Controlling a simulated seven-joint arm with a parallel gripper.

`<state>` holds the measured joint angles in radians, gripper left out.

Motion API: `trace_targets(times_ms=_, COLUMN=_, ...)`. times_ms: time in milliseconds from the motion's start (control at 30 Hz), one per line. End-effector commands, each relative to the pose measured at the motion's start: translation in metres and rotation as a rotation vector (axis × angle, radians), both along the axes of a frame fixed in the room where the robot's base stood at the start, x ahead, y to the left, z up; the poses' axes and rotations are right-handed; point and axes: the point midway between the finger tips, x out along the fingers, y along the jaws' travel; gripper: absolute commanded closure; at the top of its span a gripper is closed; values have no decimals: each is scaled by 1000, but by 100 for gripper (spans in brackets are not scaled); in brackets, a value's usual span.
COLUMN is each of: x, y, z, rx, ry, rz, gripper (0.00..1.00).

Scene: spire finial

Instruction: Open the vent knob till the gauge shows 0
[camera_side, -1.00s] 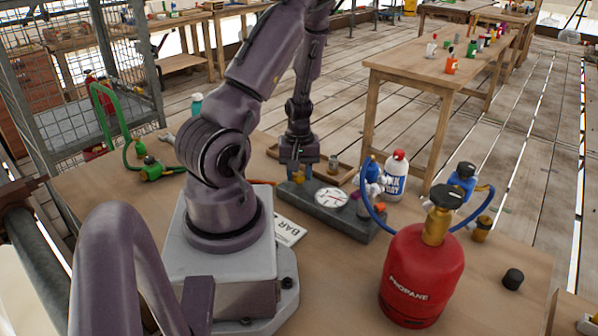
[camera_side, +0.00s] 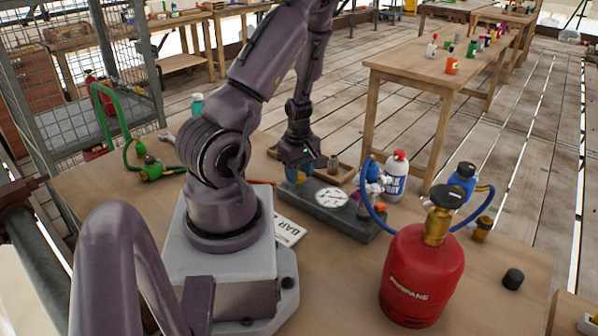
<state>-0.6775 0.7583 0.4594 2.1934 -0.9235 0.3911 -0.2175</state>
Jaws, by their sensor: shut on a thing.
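A dark grey manifold block (camera_side: 352,226) lies on the bench, with a round white gauge (camera_side: 331,197) on its top. The gauge has red and dark marks, but its needle reading is too small to tell. My gripper (camera_side: 298,174) is low over the left end of the block and shut on a small knob there. Its fingers mostly hide the knob, so I cannot tell how far it is turned. A small orange-red part sits near the right end of the block.
A red propane cylinder (camera_side: 420,280) with a blue hose stands at the front right. A white bottle with a red cap (camera_side: 396,176) stands behind the block. A white BAR card (camera_side: 288,231) lies before it. A green hose (camera_side: 103,115) is at the left.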

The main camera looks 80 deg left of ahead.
Motion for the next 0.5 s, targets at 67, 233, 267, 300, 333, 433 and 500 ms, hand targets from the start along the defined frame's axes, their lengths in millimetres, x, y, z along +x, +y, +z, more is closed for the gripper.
trace_targets(times_ms=67, x=0, y=-2, z=0, rx=-6, ry=-2, rz=4, gripper=87)
trace_targets(times_ms=233, x=0, y=-2, z=0, rx=-6, ry=-2, rz=5, gripper=87)
trace_targets(times_ms=267, x=0, y=-2, z=0, rx=-6, ry=-2, rz=5, gripper=87)
trace_targets(times_ms=300, x=1, y=-2, z=0, rx=-6, ry=-2, rz=4, gripper=87)
trace_targets(times_ms=333, x=1, y=-2, z=0, rx=-6, ry=-2, rz=4, gripper=87)
trace_targets(times_ms=433, x=1, y=-2, z=0, rx=-6, ry=-2, rz=4, gripper=54)
trace_targets(times_ms=500, x=1, y=-1, z=0, rx=-5, ry=-2, rz=4, gripper=38)
